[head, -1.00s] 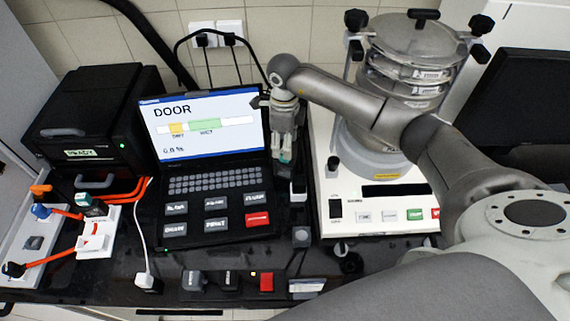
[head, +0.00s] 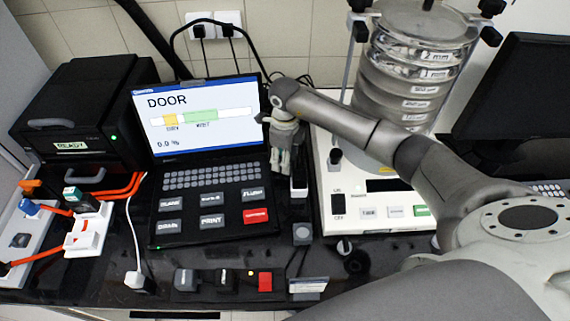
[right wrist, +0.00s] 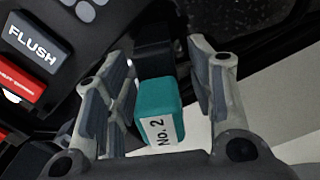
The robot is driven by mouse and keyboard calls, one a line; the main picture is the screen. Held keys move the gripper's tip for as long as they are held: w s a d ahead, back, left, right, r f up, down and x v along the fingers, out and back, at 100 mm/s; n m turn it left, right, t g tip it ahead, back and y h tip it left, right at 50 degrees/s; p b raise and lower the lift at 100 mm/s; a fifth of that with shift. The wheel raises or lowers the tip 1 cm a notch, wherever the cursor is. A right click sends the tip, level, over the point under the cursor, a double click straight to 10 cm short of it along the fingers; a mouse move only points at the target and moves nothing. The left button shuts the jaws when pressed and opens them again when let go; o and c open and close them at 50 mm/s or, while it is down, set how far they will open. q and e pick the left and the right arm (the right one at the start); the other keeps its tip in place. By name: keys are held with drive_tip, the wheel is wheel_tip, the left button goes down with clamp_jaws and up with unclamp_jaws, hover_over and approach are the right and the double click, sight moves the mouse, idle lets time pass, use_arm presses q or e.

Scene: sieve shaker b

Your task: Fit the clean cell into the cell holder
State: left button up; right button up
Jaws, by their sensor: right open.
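In the right wrist view, a teal cap with a white label reading "No. 2" (right wrist: 160,110) stands between the fingers of my right gripper (right wrist: 158,72), with gaps on both sides. A black block (right wrist: 154,50) shows just beyond it; I cannot tell whether this is the cell holder or whether the cell sits in it. In the head view my right gripper (head: 281,170) is open, fingers down, just right of the laptop, and the teal cap is hidden there. Another green-topped piece (head: 76,193) stands on the white block (head: 88,232) at left. My left gripper is not in view.
The laptop (head: 200,118) with its key panel lies close left of my right gripper. The sieve shaker (head: 412,95) stands to the right, partly behind my right arm. A black box (head: 80,112) is at back left. Small switches (head: 225,280) line the front edge.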

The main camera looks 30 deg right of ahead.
drive_tip(key=shift+f, duration=0.9)
drive_tip(key=shift+w, duration=0.1)
drive_tip(key=shift+r, duration=0.1)
clamp_jaws()
